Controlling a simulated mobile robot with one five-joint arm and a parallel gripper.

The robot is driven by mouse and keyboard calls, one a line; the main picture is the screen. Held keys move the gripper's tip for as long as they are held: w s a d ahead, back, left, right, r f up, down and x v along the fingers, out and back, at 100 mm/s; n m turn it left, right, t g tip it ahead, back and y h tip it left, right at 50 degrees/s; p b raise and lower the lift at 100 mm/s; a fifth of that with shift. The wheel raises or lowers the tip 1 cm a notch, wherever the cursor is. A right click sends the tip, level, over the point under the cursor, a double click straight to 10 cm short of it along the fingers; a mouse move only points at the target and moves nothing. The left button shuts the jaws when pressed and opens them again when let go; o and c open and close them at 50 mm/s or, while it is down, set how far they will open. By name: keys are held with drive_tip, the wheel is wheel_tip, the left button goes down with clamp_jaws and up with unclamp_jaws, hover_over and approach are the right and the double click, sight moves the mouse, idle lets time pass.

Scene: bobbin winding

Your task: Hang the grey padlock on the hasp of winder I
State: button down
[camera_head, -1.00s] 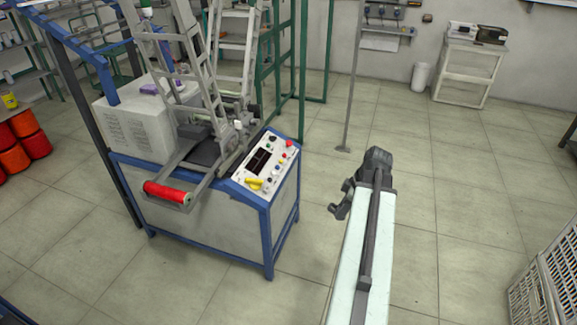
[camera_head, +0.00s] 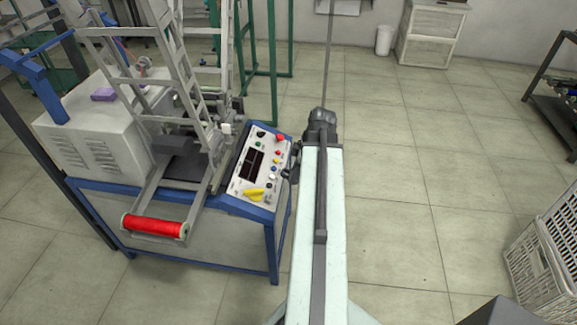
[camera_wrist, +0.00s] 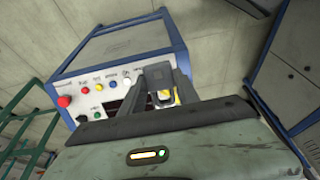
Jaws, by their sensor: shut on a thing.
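A winding machine with a blue frame (camera_head: 243,206) stands left of centre in the head view. Its sloped control panel (camera_head: 241,178) has buttons, a dark display and a yellow handle (camera_head: 253,195) at the lower edge. The panel also shows in the wrist view (camera_wrist: 81,88). My gripper (camera_head: 291,174) is beside the panel's right edge in the head view. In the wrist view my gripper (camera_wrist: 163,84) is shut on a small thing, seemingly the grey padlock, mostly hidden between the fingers. A patch of yellow shows there. I cannot make out the hasp or the winder's label.
A red bobbin (camera_head: 154,226) is on the machine's front arm. A grey metal frame (camera_head: 190,75) rises above the machine. A white crate (camera_head: 548,255) stands at the right. A dark rack (camera_head: 560,85) stands at the far right.

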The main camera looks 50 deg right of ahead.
idle(0.3)
drive_tip(key=shift+f+b, duration=0.35)
drive_tip(key=shift+b, duration=0.05)
drive_tip(key=b+x, duration=0.5)
drive_tip(key=x, duration=0.1)
drive_tip(key=shift+w+a, duration=0.2)
drive_tip(key=shift+w, duration=0.2)
drive_tip(key=shift+b, duration=0.4)
drive_tip(key=shift+w+b+x, duration=0.15)
drive_tip(key=shift+b+x, duration=1.15)
drive_tip(key=shift+x, duration=0.15)
drive_tip(key=shift+w+b+x, duration=0.15)
drive_tip(key=shift+b+x, duration=1.15)
drive_tip(key=shift+x, duration=0.15)
drive_tip(key=shift+a, duration=0.2)
drive_tip(key=shift+b+x, duration=0.9)
drive_tip(key=shift+b, duration=0.05)
